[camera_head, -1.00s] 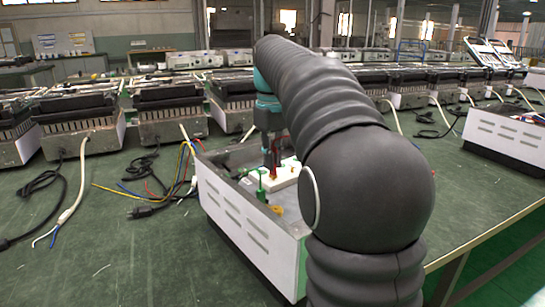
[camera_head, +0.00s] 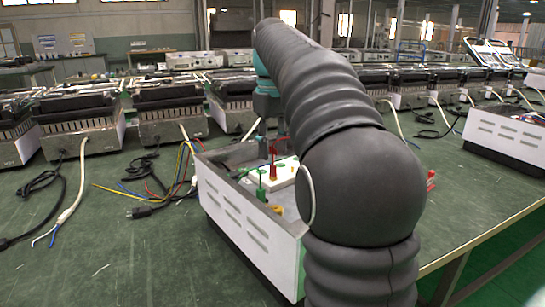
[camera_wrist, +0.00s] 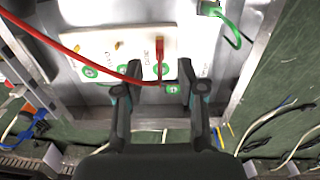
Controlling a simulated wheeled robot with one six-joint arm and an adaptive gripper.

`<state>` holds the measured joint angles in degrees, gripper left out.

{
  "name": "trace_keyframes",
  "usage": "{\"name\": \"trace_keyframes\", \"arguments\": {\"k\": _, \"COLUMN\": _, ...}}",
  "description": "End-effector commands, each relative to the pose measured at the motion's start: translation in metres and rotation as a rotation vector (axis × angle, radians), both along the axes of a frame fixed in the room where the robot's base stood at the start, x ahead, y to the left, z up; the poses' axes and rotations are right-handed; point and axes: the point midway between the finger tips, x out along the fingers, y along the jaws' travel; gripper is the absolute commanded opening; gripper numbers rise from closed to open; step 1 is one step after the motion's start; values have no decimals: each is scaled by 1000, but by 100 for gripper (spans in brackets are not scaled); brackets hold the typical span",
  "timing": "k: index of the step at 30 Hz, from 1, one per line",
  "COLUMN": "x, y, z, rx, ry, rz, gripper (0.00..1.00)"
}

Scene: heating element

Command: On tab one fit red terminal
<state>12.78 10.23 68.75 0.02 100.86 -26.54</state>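The red terminal (camera_wrist: 159,48) stands on the white block (camera_wrist: 100,43) at its right part, over a tab that it hides. Its red cable (camera_wrist: 75,57) loops off to the left in the wrist view. The head view also shows the red terminal (camera_head: 273,174) upright on the block inside the open white housing. Two bare brass tabs (camera_wrist: 118,45) (camera_wrist: 80,47) show left of it. My gripper (camera_wrist: 161,68) is open and empty, its fingers apart on either side of the red cable. In the head view my gripper (camera_head: 271,150) is above and behind the terminal. I cannot read which tab is numbered one.
A green terminal (camera_wrist: 210,8) with a green wire sits right of the block. The housing's metal wall (camera_wrist: 253,65) bounds the right side. Loose cables (camera_head: 160,190) lie left of the white housing (camera_head: 245,229). A small red object (camera_head: 431,180) lies on the bench at right.

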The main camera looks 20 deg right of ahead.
Motion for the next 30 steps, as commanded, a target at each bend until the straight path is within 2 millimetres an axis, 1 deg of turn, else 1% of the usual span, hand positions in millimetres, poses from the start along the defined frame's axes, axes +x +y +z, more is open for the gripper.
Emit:
{"name": "trace_keyframes", "arguments": {"k": 3, "x": 1, "y": 0, "z": 17, "rx": 0, "ry": -1, "rz": 0, "gripper": 39}}
{"name": "trace_keyframes", "arguments": {"k": 6, "x": 1, "y": 0, "z": 28, "rx": 0, "ry": -1, "rz": 0, "gripper": 39}}
{"name": "trace_keyframes", "arguments": {"k": 11, "x": 1, "y": 0, "z": 38, "rx": 0, "ry": 0, "rz": 0, "gripper": 39}}
{"name": "trace_keyframes", "arguments": {"k": 15, "x": 0, "y": 0, "z": 41, "rx": 0, "ry": 2, "rz": 0, "gripper": 39}}
{"name": "trace_keyframes", "arguments": {"k": 30, "x": 0, "y": 0, "z": 41, "rx": 0, "ry": 1, "rz": 0, "gripper": 39}}
